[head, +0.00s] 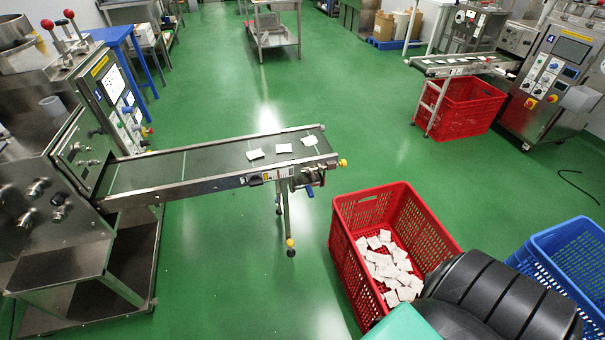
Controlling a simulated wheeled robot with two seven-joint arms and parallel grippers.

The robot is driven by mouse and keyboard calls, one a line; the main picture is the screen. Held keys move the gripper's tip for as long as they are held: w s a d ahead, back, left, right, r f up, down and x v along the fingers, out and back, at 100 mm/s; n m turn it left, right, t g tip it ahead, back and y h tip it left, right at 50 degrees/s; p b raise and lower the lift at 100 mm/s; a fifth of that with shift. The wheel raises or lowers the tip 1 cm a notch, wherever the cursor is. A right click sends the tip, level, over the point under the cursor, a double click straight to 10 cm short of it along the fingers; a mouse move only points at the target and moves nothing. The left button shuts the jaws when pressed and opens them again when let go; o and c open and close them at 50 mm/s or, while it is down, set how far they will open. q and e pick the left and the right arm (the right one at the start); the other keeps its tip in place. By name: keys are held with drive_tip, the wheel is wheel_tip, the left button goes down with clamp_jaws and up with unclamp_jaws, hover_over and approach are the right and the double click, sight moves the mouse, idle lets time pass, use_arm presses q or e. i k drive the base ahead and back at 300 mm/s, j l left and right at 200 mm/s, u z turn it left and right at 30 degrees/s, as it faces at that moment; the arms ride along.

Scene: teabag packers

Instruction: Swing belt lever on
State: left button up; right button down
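The near conveyor belt (215,163) runs from the packing machine (95,150) at the left to the middle of the head view. Several white teabags (283,148) lie at its right end. Its front rail carries a small black switch block (256,179). A yellow knob (343,163) sits at the belt's end, and a small blue handle (309,191) shows below it. I cannot tell which of these parts is the belt lever, or its position. Neither of my grippers is in view.
A red crate (345,240) holding several teabags stands on the floor below and right of the belt end. A blue crate (545,265) is at the lower right. A second machine (550,85) with its own belt is at the back right. Green floor (230,265) is free before the belt.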

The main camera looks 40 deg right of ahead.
sight(311, 182)
drive_tip(key=i+z, duration=0.1)
drive_tip(key=z, duration=1.05)
